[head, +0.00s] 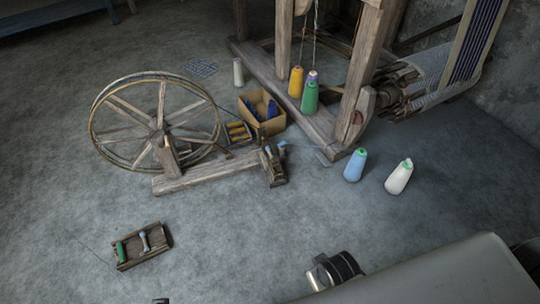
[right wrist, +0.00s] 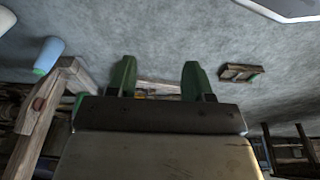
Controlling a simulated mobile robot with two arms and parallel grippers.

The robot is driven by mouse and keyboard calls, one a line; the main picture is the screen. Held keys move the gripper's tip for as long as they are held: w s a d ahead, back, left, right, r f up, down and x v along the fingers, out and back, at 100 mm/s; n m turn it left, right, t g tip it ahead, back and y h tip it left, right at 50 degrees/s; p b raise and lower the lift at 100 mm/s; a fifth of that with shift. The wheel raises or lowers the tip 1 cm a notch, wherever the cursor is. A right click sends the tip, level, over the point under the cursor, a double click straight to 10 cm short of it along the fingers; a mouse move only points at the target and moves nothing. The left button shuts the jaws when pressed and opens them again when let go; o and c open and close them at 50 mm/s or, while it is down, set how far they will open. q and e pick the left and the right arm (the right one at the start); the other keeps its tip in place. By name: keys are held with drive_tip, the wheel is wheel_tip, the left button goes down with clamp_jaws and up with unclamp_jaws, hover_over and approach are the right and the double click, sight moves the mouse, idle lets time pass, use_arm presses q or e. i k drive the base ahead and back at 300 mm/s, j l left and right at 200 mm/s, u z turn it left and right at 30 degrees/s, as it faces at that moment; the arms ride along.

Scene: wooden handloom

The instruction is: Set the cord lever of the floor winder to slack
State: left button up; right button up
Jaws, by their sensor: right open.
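The floor winder stands left of centre in the head view: a large spoked wooden wheel (head: 157,137) on a long plank base (head: 205,175). At the plank's right end is a small dark wooden head (head: 273,166) with light blue pieces near its top. I cannot make out the cord lever or its setting. In the right wrist view my right gripper (right wrist: 158,75) has two green fingers wide apart with nothing held between them. Part of a wooden plank (right wrist: 157,87) shows beyond them, largely hidden by the gripper body. My left gripper cannot be made out.
The loom frame (head: 358,75) stands behind, right of the winder. A cardboard box (head: 266,123) sits behind the plank. A small bobbin tray (head: 143,248) lies front left.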

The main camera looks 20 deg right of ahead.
sight(215, 145)
drive_tip(key=i, duration=1.5)
